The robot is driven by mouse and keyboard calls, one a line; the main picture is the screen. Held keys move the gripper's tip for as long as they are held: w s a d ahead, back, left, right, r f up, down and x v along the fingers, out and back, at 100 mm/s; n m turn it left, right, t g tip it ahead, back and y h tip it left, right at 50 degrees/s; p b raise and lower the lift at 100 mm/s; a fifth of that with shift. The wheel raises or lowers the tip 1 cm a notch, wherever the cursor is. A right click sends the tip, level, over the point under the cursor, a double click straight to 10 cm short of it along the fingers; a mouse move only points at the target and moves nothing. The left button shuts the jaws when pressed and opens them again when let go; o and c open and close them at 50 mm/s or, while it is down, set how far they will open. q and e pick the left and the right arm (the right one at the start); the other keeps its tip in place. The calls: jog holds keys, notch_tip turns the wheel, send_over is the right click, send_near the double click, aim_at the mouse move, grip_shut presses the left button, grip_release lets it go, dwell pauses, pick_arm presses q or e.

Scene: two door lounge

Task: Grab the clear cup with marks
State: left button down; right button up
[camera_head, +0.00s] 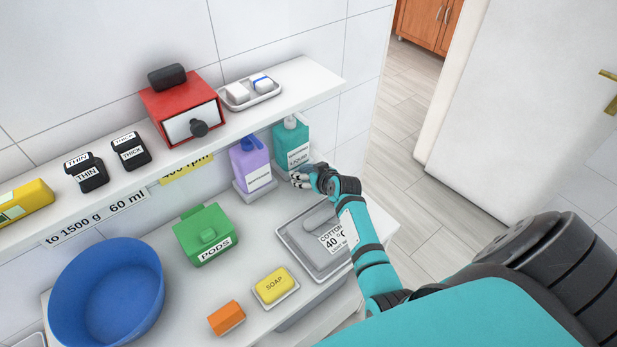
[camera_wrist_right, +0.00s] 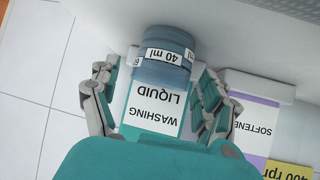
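The clear cup (camera_wrist_right: 165,52) is bluish and see-through, with a white band marked 40 ml. It shows in the right wrist view, in front of the teal washing liquid bottle (camera_wrist_right: 155,110). My right gripper (camera_wrist_right: 155,85) is open, with fingers on both sides of the cup; contact cannot be told. In the head view my right gripper (camera_head: 303,180) is low in front of the teal bottle (camera_head: 291,147), and I cannot make out the cup there. My left gripper is not in view.
The purple softener bottle (camera_head: 251,165) stands close beside the teal one. A shelf (camera_head: 230,115) overhangs the back.

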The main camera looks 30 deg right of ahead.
jog(key=c, duration=0.9)
jog(key=shift+o, duration=0.2)
